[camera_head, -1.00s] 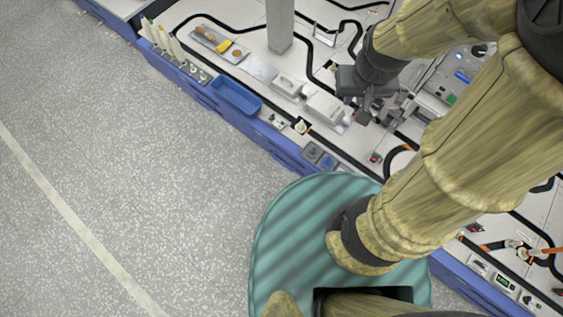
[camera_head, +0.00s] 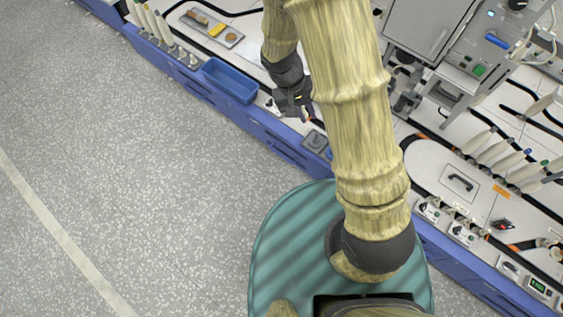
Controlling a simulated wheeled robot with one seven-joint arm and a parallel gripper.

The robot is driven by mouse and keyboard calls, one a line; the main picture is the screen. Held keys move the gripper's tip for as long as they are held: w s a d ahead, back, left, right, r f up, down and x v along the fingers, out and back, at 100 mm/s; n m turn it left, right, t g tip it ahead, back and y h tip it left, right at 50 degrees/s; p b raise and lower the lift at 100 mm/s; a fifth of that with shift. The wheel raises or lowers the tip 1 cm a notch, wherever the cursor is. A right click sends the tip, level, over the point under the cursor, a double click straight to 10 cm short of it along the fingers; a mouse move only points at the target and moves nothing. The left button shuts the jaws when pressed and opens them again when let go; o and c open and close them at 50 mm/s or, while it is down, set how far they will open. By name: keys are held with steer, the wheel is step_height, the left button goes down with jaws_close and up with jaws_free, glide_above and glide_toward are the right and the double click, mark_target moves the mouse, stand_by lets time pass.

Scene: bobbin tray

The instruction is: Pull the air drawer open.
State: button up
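The blue front of the bench (camera_head: 245,128) runs diagonally across the view and has darker recessed panels along it. No label is legible, so I cannot tell which part is the air drawer. My gripper (camera_head: 300,108) is a dark shape near the bench's front edge, just right of the blue bin. Its fingers are small and partly hidden by the wrist, so I cannot tell whether it is open or shut. I see nothing held in it. My arm hides part of the bench top and front.
A blue bin (camera_head: 230,80) and a tray with small tools (camera_head: 211,28) lie along the bench edge. A grey cabinet with a handle (camera_head: 428,28) stands at the back right. Several pale bobbins (camera_head: 495,152) stand at right. The speckled floor (camera_head: 120,160) is clear.

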mark_target(281, 155)
steer(key=a+f+n+t+h+b, duration=0.2)
steer(key=a+f+t+b, duration=0.2)
steer(key=f+b, duration=0.6)
steer(key=a+f+n+t+h+b, duration=0.2)
steer(key=a+f+t+b, duration=0.3)
steer(key=f, duration=2.1)
steer(key=a+f+n+t+h+b, duration=0.1)
steer(key=a+f+n+t+b, duration=0.3)
steer(key=a+f+b, duration=0.4)
step_height(281, 155, down, 11)
steer(key=b, duration=0.6)
steer(key=shift+r+h+b, duration=0.15)
steer(key=shift+h+b, duration=0.25)
steer(key=shift+w, duration=0.2)
steer(key=b+x, duration=0.6)
steer(key=x, duration=1)
steer(key=shift+w+d+b, duration=0.1)
steer(key=shift+w+b, duration=0.2)
steer(key=shift+b, duration=0.05)
steer(key=shift+w+d, duration=0.2)
steer(key=shift+w, duration=0.1)
jaws_close()
